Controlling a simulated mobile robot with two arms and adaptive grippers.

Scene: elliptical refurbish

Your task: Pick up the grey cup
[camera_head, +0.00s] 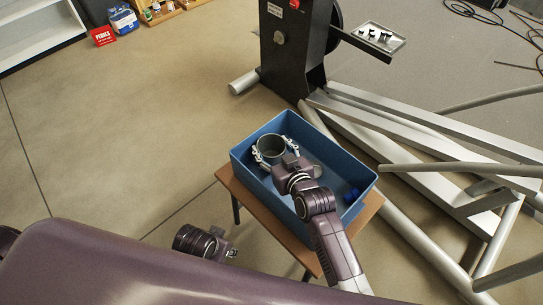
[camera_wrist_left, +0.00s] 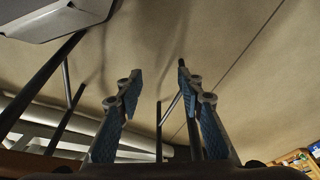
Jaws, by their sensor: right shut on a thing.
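The grey cup (camera_head: 269,143) stands inside the blue crate (camera_head: 330,149), near its left corner, with its open top facing up. My right gripper (camera_head: 271,152) reaches over the crate and is shut on the cup, one finger at each side. I cannot tell whether the cup's base touches the crate floor. My left gripper (camera_head: 222,244) is outside the crate, lower left of it. In the left wrist view its two blue-padded fingers (camera_wrist_left: 160,105) are apart with nothing between them.
The crate rests on a small wooden table (camera_head: 231,182). A small dark blue object (camera_head: 352,195) lies in the crate's right part. A black machine stand (camera_head: 289,45) and a grey tubular frame (camera_head: 420,170) stand behind and right. The floor at left is clear.

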